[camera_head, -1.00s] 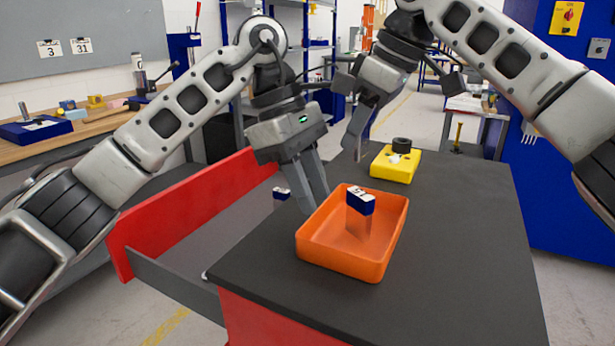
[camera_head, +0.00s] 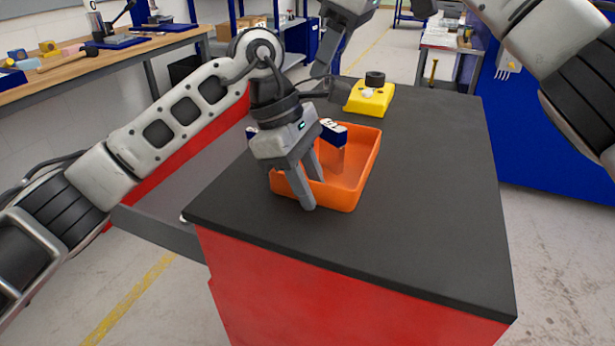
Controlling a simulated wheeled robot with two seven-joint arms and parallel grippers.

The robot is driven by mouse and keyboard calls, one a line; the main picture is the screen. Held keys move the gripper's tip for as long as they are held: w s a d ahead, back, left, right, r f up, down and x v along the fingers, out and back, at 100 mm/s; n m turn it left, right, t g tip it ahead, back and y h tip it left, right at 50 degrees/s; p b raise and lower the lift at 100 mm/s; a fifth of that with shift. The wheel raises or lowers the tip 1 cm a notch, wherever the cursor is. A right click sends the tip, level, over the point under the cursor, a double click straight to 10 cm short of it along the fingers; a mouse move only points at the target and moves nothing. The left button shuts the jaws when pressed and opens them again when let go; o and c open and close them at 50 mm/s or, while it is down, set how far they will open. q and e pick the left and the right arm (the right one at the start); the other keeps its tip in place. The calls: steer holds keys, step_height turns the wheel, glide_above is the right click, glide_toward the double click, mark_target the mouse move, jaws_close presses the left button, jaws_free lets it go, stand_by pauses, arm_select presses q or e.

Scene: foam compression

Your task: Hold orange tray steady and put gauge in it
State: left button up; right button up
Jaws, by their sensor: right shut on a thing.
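The orange tray (camera_head: 361,180) lies on the dark table top. My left gripper (camera_head: 312,193) is open at the tray's near left corner. Its fingers are apart, pointing down, and hide part of the rim; I cannot tell whether they touch it. My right gripper (camera_head: 322,68) is beyond the tray, at the top, partly cut off by the picture edge. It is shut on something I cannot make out. I cannot identify the gauge for certain.
A yellow block (camera_head: 370,100) with a black round piece (camera_head: 375,78) on top stands at the table's far end. The dark table top (camera_head: 430,190) is clear to the right of the tray and in front of it. A wooden bench (camera_head: 110,62) is at the far left.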

mark_target(335, 77)
arm_select(q)
jaws_close()
arm_select(e)
steer(key=shift+f, duration=2.85)
steer(key=o, duration=1.2)
steer(key=shift+f, duration=0.15)
arm_select(q)
steer(key=shift+w, duration=0.1)
arm_select(e)
steer(key=shift+s+a, duration=0.1)
steer(key=shift+s, duration=0.1)
arm_select(q)
steer(key=shift+a, duration=0.1)
arm_select(e)
steer(key=w+v, duration=0.1)
steer(key=v, duration=1.1)
steer(key=shift+s, duration=0.25)
